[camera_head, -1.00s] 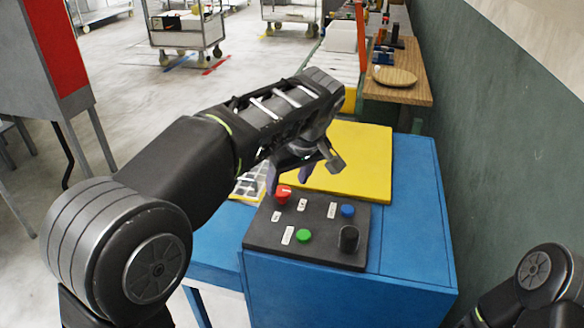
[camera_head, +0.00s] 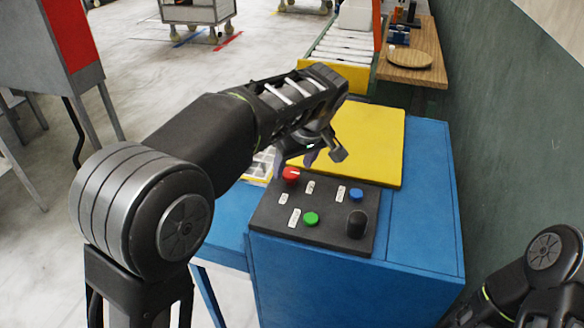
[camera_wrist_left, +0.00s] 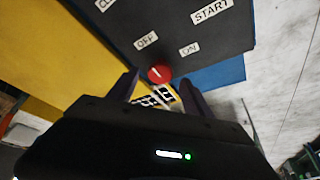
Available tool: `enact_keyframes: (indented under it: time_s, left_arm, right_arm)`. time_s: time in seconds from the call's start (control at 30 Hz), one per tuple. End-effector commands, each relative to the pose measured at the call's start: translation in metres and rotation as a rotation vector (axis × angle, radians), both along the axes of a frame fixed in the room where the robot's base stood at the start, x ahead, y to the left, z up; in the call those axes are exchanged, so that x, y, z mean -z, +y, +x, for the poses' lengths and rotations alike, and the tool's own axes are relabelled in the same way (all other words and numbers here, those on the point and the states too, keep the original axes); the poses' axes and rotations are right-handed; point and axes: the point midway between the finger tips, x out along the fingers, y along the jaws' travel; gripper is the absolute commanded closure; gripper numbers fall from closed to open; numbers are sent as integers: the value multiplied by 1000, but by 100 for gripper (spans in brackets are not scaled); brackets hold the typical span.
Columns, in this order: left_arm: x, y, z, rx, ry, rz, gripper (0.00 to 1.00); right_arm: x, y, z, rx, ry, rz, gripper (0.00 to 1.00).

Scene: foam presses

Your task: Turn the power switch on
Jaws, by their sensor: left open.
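The power switch is a red round knob (camera_head: 291,174) with a white mark, at the back left corner of the dark control panel (camera_head: 333,237). In the left wrist view the red knob (camera_wrist_left: 159,74) sits beside the OFF label (camera_wrist_left: 146,41) and the ON label (camera_wrist_left: 189,49); its white mark appears to lean toward OFF. My left gripper (camera_head: 297,160) is open just behind and above the knob. In the left wrist view its two fingers (camera_wrist_left: 160,92) stand apart, with the knob between and beyond their tips. I cannot tell whether they touch it. My right gripper is out of view.
The panel also has a green button (camera_head: 311,219), a blue button (camera_head: 356,194) and a black knob (camera_head: 357,224). It sits on a blue machine (camera_head: 425,215) with a yellow plate (camera_head: 370,145) behind. A green wall (camera_head: 510,130) stands at right.

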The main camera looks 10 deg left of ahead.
Motion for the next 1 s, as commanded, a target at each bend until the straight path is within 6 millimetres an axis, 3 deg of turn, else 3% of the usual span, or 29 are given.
enact_keyframes:
  time_s: [0.2,0.5,1.0]
  left_arm:
    - [20,6,6,0,1,1,41]
    - [22,6,7,0,-1,1,42]
    - [22,6,7,0,-1,0,83]
  right_arm:
    - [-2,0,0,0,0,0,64]
    - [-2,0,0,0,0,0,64]
    - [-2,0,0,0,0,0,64]
